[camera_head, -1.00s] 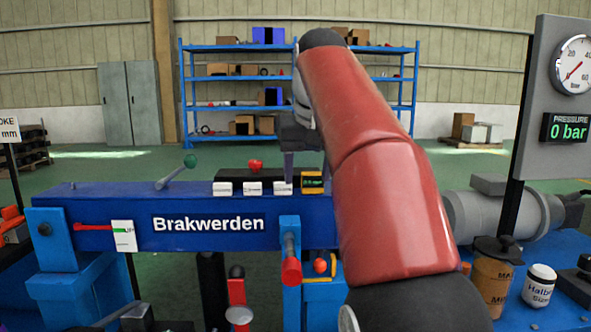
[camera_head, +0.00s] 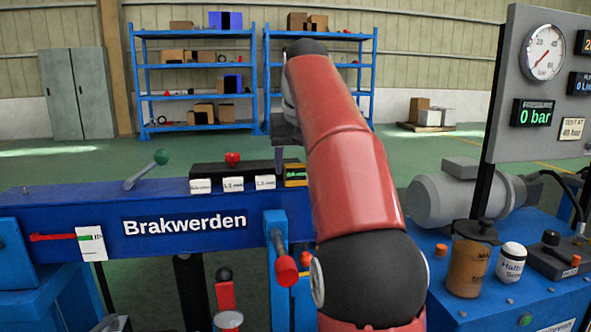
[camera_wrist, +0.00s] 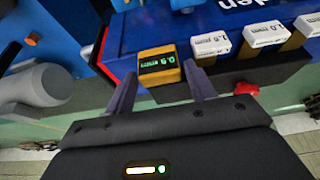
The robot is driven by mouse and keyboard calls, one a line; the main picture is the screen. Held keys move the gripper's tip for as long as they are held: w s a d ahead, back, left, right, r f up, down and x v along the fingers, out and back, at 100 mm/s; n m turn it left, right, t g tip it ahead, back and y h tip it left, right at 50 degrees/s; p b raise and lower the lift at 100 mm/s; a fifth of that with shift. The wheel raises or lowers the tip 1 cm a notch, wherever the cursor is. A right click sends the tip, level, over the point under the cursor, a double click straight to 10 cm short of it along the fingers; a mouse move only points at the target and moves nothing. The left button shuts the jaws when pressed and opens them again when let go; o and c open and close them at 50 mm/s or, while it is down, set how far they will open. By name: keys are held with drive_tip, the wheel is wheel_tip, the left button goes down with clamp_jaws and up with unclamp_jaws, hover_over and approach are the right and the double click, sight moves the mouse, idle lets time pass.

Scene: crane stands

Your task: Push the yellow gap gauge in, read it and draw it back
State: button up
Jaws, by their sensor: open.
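The yellow gap gauge (camera_head: 295,174) is a small yellow block with a dark display and green digits. It sits at the right end of the row of white-labelled blocks on the blue beam (camera_head: 60,205). In the wrist view the gauge (camera_wrist: 143,57) lies between the two grey fingertips of my gripper (camera_wrist: 160,74), with space beside them; I cannot tell whether either touches it. My gripper (camera_head: 280,162) is open and empty. In the head view my red arm hides part of it.
White-labelled blocks (camera_head: 233,185) stand close left of the gauge, with a red knob (camera_head: 232,159) behind. A green-knobbed lever (camera_head: 160,158) rises farther left. A red-ended handle (camera_head: 286,270) sticks out below. At right stand a motor (camera_head: 440,200) and a gauge panel reading 0 bar (camera_head: 532,113).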

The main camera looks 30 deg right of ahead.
drive_tip(key=shift+x, duration=1.1)
